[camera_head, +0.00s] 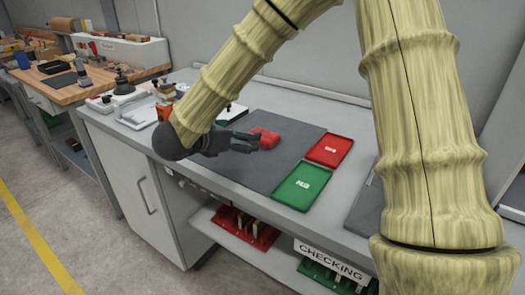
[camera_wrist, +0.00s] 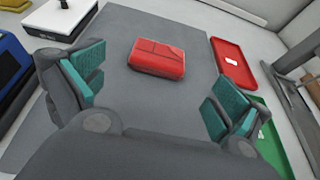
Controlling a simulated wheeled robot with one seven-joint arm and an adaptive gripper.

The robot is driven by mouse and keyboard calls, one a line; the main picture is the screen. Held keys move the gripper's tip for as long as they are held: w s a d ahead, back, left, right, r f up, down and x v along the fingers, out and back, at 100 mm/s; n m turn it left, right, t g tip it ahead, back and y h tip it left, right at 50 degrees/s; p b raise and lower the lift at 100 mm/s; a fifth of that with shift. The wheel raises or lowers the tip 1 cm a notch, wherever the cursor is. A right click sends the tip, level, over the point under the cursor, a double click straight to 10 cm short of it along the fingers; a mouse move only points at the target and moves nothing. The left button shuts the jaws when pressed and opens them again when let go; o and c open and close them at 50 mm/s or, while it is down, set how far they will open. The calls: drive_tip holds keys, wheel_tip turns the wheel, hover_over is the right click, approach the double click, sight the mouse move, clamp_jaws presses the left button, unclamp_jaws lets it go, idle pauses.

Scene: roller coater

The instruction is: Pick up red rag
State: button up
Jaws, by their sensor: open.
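The red rag (camera_head: 265,137) lies folded as a small block on a dark grey mat (camera_head: 262,178) on the workbench. In the wrist view the rag (camera_wrist: 157,58) is ahead of my gripper (camera_wrist: 157,92), roughly centred between the fingers and beyond their tips. My gripper (camera_head: 255,141) is open and empty, with teal pads facing each other. In the head view its fingers point right toward the rag, and one finger appears close to it. I cannot tell whether they touch.
A red tray (camera_head: 329,150) and a green tray (camera_head: 300,186) lie to the right of the mat. Tools and small containers stand at the bench's left end, including an orange item (camera_head: 164,111). A shelf below holds a red bin (camera_head: 246,230). The mat around the rag is clear.

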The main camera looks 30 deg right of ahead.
sight(263, 134)
drive_tip(key=shift+f, duration=0.4)
drive_tip(key=p+x, duration=0.1)
drive_tip(key=x, duration=0.9)
drive_tip(key=shift+d, duration=0.45)
drive_tip(key=shift+r, duration=0.1)
drive_tip(key=c, duration=0.9)
drive_tip(key=shift+r, duration=0.1)
